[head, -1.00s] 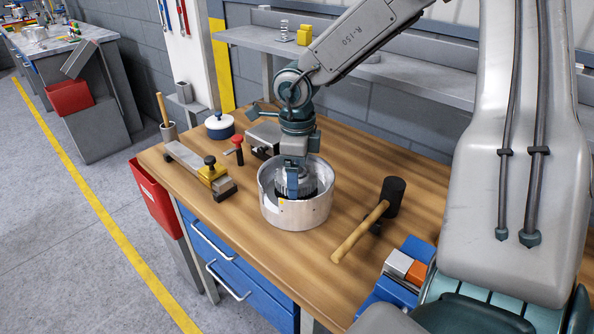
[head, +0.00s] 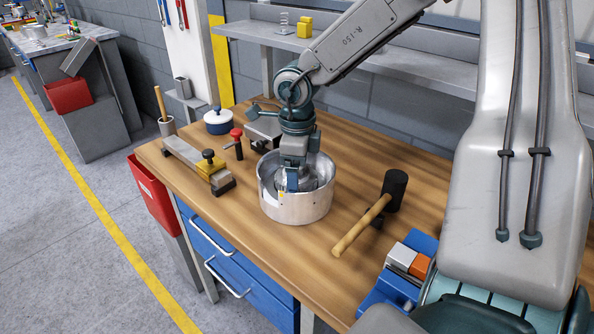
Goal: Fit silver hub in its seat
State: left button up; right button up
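A round silver housing (head: 297,208), like an open drum, stands upright on the wooden workbench. My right arm reaches in from the upper right, and its gripper (head: 297,184) points straight down inside the housing. The gripper appears shut on the silver hub (head: 312,182), a grey metal part between its fingers. The hub sits low inside the housing, with its lower part hidden behind the front wall. I cannot tell whether it touches the seat. My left gripper is not in view.
A mallet (head: 372,213) lies right of the housing. Left of it are a clamp bar (head: 190,158), a red-knobbed tool (head: 237,143), a grey block (head: 265,130) and a blue-and-white pot (head: 219,122). A blue tray (head: 385,292) is at the front right. The front bench between is clear.

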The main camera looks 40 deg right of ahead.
jog(key=o, duration=1.3)
jog(key=shift+r, duration=0.15)
jog(key=shift+r+p, duration=1.75)
jog(key=shift+r, duration=1.65)
